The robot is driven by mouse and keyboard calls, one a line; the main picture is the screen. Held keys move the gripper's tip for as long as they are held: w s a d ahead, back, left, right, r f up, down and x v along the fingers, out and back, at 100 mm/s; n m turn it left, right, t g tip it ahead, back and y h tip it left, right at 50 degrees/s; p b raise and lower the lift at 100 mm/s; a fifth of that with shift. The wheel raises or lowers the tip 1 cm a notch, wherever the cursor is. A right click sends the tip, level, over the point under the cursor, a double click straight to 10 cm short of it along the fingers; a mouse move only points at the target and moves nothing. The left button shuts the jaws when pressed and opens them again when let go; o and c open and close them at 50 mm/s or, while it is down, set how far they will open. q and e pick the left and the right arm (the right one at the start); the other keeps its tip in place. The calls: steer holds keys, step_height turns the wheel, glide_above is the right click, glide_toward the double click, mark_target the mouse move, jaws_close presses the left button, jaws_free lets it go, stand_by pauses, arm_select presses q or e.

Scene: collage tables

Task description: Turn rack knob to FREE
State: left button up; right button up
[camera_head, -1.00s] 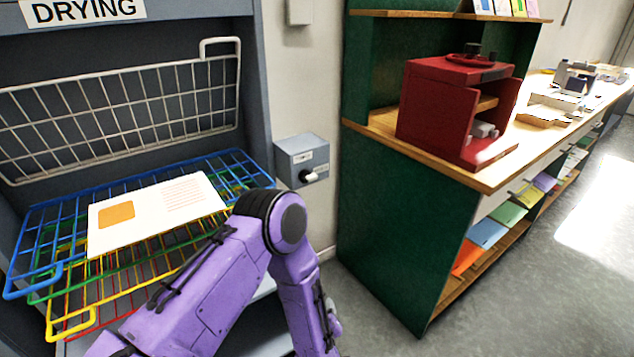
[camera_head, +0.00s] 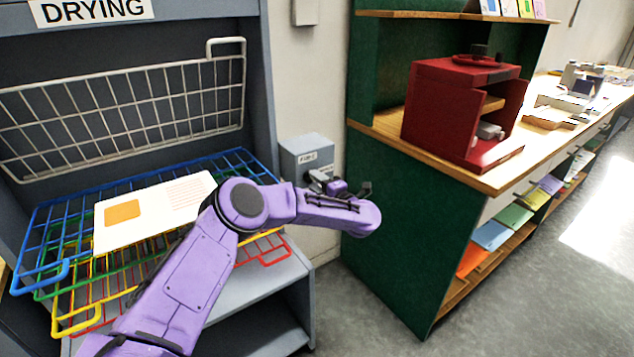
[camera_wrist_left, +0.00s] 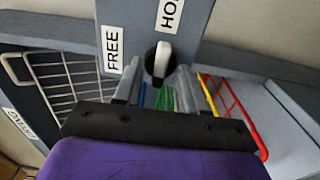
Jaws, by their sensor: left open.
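The rack knob (camera_wrist_left: 160,62), a white handle on a black round base, sits on the grey knob box (camera_head: 306,152) beside the drying rack. In the left wrist view, its handle runs roughly up and down, with its upper end towards the "HO..." label (camera_wrist_left: 170,14), which is cut off. The "FREE" label (camera_wrist_left: 112,50) is to its left. My left gripper (camera_head: 335,186) is open in front of the box, its two fingers on either side of the knob in the wrist view. Contact cannot be told. In the head view the gripper hides most of the knob. My right gripper is out of view.
The drying rack's coloured wire shelves (camera_head: 60,225) hold a white card (camera_head: 150,212) under my left arm. A raised white wire shelf (camera_head: 120,105) is above. A green cabinet (camera_head: 400,230) with a red box-like machine (camera_head: 450,110) stands close to the right.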

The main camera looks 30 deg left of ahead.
arm_select(q)
steer(key=shift+a, duration=0.1)
jaws_close()
steer(key=shift+f+n+b, duration=0.1)
steer(key=shift+n+b, duration=8.9)
steer(key=shift+b, duration=4.2)
